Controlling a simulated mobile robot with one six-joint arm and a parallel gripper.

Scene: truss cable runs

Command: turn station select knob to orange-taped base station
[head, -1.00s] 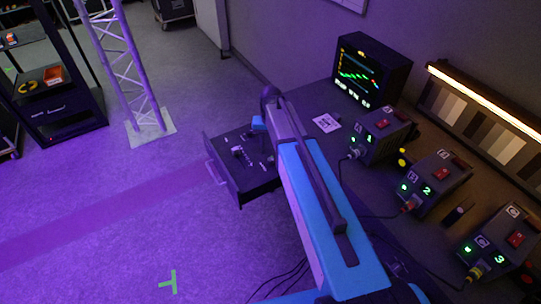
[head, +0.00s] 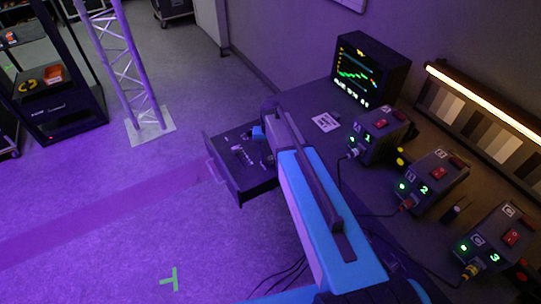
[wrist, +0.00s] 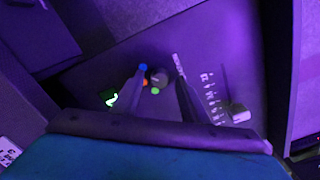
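The station select knob (wrist: 157,78) is a dark round knob on the drawer panel, in the wrist view. Blue, orange and green dots sit around its left and lower sides. A small green lit display (wrist: 110,98) is left of it. My gripper (wrist: 160,70) is open, its two fingers apart on either side of the knob; contact cannot be told. In the head view the pulled-out drawer (head: 222,178) is partly hidden by my arm. Base stations 1 (head: 380,137), 2 (head: 432,180) and 3 (head: 497,240) stand on the desk; station 2's cable plug (head: 407,204) looks red-orange.
A white slider cap (wrist: 239,113) stands on the panel right of my gripper. A monitor (head: 366,72) and a printed card (head: 325,122) are on the desk behind. A truss tower (head: 125,70) and a rack (head: 55,100) stand at left. The floor before the drawer is clear.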

